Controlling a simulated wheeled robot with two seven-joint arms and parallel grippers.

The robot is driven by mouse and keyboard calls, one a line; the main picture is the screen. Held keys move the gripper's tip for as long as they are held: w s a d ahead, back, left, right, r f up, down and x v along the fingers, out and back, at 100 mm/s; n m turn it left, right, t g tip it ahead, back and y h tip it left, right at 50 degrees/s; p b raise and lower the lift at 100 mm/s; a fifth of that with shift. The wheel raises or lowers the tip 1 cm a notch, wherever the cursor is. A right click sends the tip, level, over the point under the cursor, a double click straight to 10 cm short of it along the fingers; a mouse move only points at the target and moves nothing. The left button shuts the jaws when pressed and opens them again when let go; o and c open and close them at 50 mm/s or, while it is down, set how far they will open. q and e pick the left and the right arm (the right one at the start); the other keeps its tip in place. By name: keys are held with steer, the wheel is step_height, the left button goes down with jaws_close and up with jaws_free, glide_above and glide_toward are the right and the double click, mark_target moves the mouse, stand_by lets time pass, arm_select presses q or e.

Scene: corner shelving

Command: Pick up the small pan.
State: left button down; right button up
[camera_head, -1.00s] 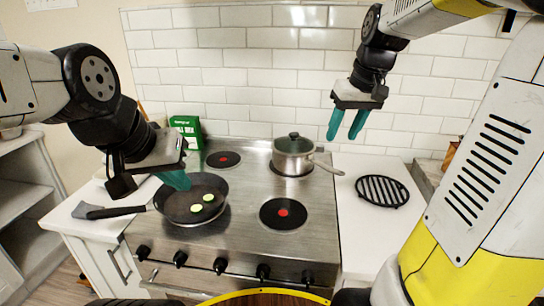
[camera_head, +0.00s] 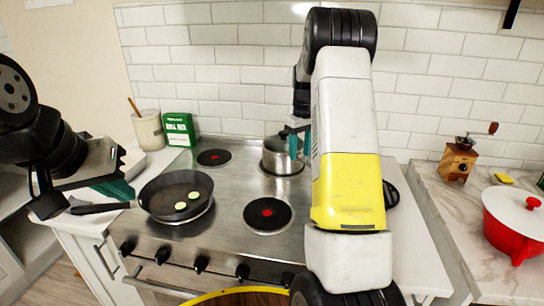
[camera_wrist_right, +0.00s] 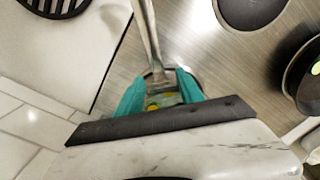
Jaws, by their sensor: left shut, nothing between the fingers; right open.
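A steel saucepan (camera_head: 279,160) with a lid stands on the back right burner, partly hidden by my right gripper (camera_head: 300,143). In the right wrist view its handle (camera_wrist_right: 148,35) runs down to between the teal fingertips of my open right gripper (camera_wrist_right: 160,92); I cannot tell whether they touch it. A black frying pan (camera_head: 160,200) with two pale green slices sits on the front left burner, its handle (camera_head: 100,208) pointing left. My left gripper (camera_head: 122,190) is shut and empty, just above and beside that handle.
The front right burner (camera_head: 267,214) and back left burner (camera_head: 214,157) are bare. A green box (camera_head: 179,129) and a utensil crock (camera_head: 149,130) stand at the back left. A grinder (camera_head: 457,160) and red pot (camera_head: 513,225) stand on the right counter.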

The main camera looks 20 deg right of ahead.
mark_target(299, 160)
step_height(299, 160, down, 7)
steer(key=shift+r, duration=0.1)
stand_by(0.3)
steer(key=shift+c, duration=0.2)
jaws_close()
steer(key=shift+r, duration=0.1)
stand_by(1.1)
